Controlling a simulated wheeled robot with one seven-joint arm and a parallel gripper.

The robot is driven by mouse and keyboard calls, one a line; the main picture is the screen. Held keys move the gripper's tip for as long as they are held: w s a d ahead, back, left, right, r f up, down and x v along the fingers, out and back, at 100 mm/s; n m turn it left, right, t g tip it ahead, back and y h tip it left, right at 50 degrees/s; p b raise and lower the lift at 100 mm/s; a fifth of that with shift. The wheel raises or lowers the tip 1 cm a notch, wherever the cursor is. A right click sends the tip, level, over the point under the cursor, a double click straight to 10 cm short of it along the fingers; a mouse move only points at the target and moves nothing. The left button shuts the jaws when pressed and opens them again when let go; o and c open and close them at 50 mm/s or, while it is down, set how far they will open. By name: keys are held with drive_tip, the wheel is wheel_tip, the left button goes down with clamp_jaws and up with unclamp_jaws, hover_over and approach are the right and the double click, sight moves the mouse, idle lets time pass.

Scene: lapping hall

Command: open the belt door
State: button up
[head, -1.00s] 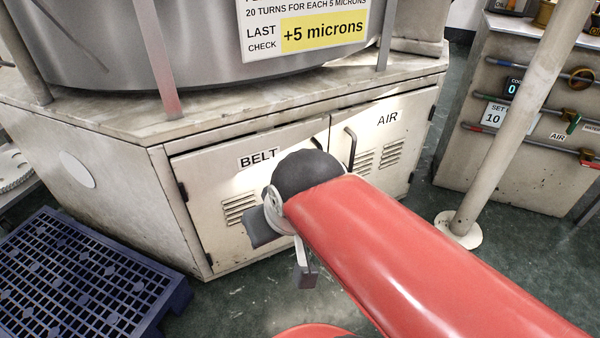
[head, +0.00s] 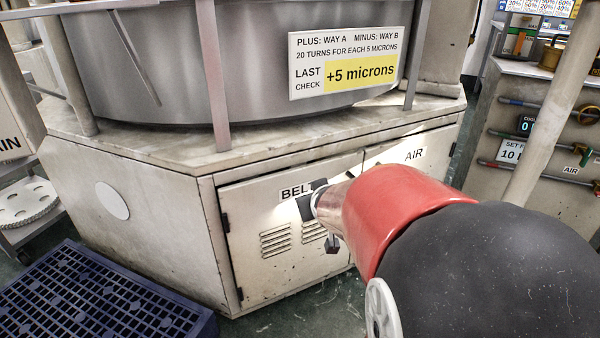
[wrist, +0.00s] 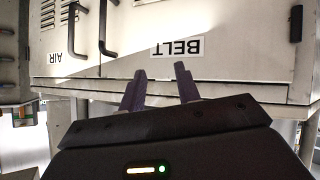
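The belt door (head: 250,228) is a worn cream panel with a "BELT" label (head: 297,190) and louvres, and it looks closed. In the wrist view, which is upside down, the belt door (wrist: 230,65) fills the right side. Its dark bar handle (wrist: 108,30) stands left of the label, by the seam with the air door. My gripper (wrist: 160,82) is open and empty, its two fingers apart. It is below the handle in that picture and to its right, not touching it. In the head view my arm hides part of the door and most of the handle.
The air door (head: 425,150) adjoins on the right, with its own bar handle (wrist: 75,25). A blue pallet (head: 100,300) lies on the floor at left. A stone ledge (head: 180,150) with metal posts overhangs the cabinet. A pale post (head: 550,110) stands at right.

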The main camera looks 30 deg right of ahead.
drive_tip(key=w+d+f+m+t+b, duration=0.15)
drive_tip(key=d+f+t, duration=0.55)
drive_tip(key=d+f, duration=0.7)
drive_tip(key=shift+n+y, duration=0.25)
drive_tip(key=shift+y, duration=0.05)
drive_tip(key=w+d, duration=0.1)
drive_tip(key=w, duration=0.1)
drive_tip(key=w+d+r, duration=0.1)
drive_tip(key=w, duration=0.2)
drive_tip(key=w+d+r, duration=0.1)
drive_tip(key=w+d, duration=0.1)
drive_tip(key=shift+w, duration=0.35)
clamp_jaws()
